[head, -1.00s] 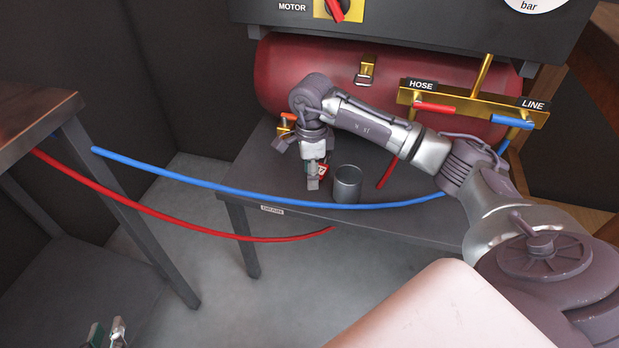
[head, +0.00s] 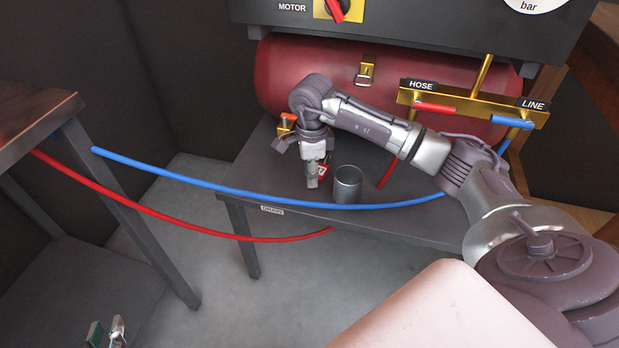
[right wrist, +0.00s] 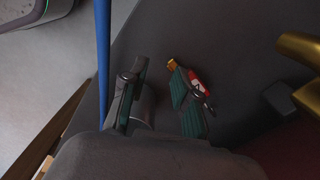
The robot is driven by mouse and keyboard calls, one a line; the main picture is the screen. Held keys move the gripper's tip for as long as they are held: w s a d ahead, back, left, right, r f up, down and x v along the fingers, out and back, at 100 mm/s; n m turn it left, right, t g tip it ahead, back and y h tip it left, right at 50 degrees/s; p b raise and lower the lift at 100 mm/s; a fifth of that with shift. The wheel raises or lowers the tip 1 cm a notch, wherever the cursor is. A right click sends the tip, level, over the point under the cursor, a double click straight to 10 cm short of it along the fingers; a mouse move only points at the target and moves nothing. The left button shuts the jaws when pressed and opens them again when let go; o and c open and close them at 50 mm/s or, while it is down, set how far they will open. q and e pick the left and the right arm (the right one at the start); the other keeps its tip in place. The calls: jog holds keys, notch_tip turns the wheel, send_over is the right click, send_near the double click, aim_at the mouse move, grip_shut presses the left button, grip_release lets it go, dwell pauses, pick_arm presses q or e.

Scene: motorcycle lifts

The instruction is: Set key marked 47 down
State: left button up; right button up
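A red tag (head: 323,171), with a mark too small to read, shows beside my right gripper (head: 313,178) over the grey shelf (head: 400,208). In the right wrist view the red tag (right wrist: 200,82) and a small brass piece (right wrist: 172,64) show just beyond one finger, partly hidden by it. They appear to lie on the shelf.
A grey metal cup (head: 348,185) stands right of my right gripper. A blue hose (head: 250,195) crosses the shelf's front, and a red hose (head: 180,223) hangs lower. A red tank (head: 300,75) is behind, with an orange-topped valve (head: 287,122) close to my right arm.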

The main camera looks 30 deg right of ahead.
jog(key=o, duration=0.8)
jog(key=shift+r, duration=0.1)
